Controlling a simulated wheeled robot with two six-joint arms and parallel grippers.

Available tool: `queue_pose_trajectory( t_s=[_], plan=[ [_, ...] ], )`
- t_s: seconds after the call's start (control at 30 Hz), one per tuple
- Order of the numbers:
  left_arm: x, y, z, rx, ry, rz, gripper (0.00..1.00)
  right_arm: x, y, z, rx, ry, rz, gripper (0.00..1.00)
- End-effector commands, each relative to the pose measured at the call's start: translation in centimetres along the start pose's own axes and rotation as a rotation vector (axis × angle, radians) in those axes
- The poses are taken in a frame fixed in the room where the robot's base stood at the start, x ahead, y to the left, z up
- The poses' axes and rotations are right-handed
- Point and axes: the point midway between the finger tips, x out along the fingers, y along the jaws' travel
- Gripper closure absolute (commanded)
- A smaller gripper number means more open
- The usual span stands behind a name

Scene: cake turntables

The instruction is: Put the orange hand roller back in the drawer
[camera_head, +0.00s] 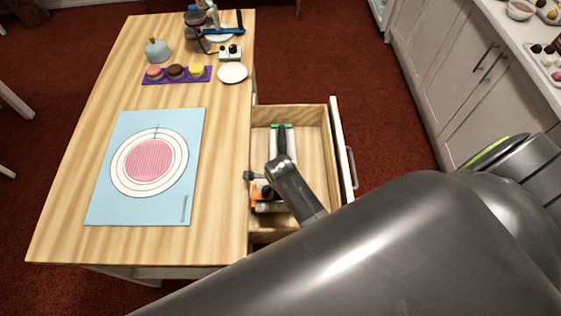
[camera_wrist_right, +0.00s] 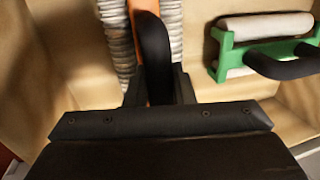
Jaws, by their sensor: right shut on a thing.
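The orange hand roller (camera_head: 266,205) is inside the open drawer (camera_head: 319,140), in its near part, partly hidden by my right arm. The wrist view shows its orange frame (camera_wrist_right: 143,8), with grey ribbed rollers on both sides. My right gripper (camera_head: 258,183) is low in the drawer. In the wrist view my right gripper (camera_wrist_right: 157,88) is shut on the roller's black handle (camera_wrist_right: 154,50). Whether the roller rests on the drawer floor I cannot tell. My left gripper is not in view.
A green-framed roller (camera_head: 281,127) with a black handle lies in the drawer's far part; it shows at right in the wrist view (camera_wrist_right: 228,40). The wooden table (camera_head: 222,150) bears a blue mat (camera_head: 195,125), macarons and a white plate (camera_head: 232,73). The drawer's right part is bare.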

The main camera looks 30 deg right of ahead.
Motion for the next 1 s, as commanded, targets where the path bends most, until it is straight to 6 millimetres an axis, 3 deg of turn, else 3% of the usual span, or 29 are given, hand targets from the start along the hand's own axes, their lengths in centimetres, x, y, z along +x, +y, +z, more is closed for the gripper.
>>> queue_pose_trajectory(
  t_s=[0.17, 0.2, 0.37, 0.77, 1.0],
  plan=[
    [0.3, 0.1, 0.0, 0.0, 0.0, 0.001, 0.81, 0.9, 0.9, -0.3, 0.0, 0.006, 0.02, 1.0],
    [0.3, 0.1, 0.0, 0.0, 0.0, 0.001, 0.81, 1.0, 1.1, -0.4, 0.0, 0.008, 0.023, 0.75],
    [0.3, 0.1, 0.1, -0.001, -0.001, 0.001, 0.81, 1.0, 1.0, -0.4, 0.0, 0.008, 0.021, 0.56],
    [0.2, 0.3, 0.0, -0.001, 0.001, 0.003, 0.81, 0.7, 0.7, -0.3, 0.0, 0.006, 0.015, 0.56],
    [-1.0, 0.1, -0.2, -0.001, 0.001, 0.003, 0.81, -1.1, 0.4, -0.2, -0.001, 0.005, 0.014, 0.56]
  ],
)
